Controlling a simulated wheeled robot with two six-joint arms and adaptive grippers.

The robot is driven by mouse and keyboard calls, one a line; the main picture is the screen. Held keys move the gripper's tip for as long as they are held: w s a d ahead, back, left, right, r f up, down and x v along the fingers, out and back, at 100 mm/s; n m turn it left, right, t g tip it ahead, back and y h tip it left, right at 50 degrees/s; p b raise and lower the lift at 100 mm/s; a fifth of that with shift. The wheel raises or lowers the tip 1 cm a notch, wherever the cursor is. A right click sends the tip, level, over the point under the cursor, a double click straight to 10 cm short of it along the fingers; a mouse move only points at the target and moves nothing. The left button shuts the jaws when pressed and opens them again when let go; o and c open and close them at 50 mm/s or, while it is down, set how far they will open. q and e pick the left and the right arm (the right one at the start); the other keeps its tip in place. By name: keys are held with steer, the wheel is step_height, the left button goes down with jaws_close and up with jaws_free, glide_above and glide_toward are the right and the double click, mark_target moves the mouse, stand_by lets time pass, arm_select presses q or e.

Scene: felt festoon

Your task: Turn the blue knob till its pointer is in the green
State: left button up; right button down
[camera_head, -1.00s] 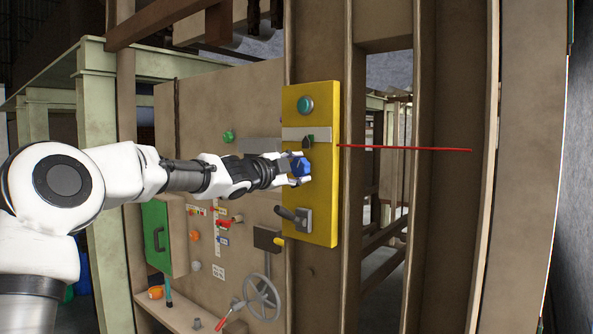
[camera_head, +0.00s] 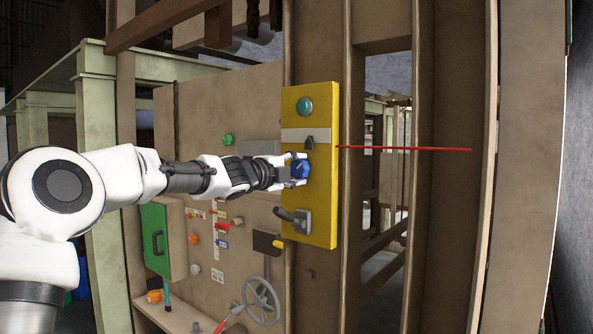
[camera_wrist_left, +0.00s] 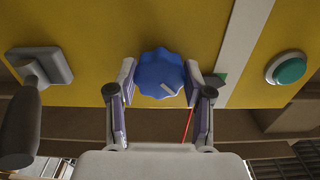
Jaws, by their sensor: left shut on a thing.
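The blue knob (camera_head: 300,170) is a lobed knob on the yellow panel (camera_head: 325,195). My left gripper (camera_head: 298,168) comes from the left and is shut on it; in the wrist view the two fingers (camera_wrist_left: 161,86) press either side of the knob (camera_wrist_left: 157,68). A pale pointer line (camera_wrist_left: 168,88) on the knob slants toward the lower right in that view. A green patch (camera_wrist_left: 219,78) shows just beyond the right finger, partly hidden by it, so the pointer is apart from this visible green. My right gripper is not in view.
A teal button (camera_head: 305,106) and a grey strip (camera_head: 306,135) are above the knob. A black-handled lever (camera_head: 300,219) is below. A thin red rod (camera_head: 405,148) extends right from near the panel. A board with a handwheel (camera_head: 262,298) stands left.

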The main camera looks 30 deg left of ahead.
arm_select(q)
steer(key=shift+a+r, duration=0.1)
steer(key=shift+r, duration=0.25)
steer(key=o, duration=1.2)
steer(key=shift+c, duration=0.2)
steer(key=shift+w+f, duration=0.15)
steer(key=shift+f, duration=0.05)
steer(key=shift+f, duration=0.1)
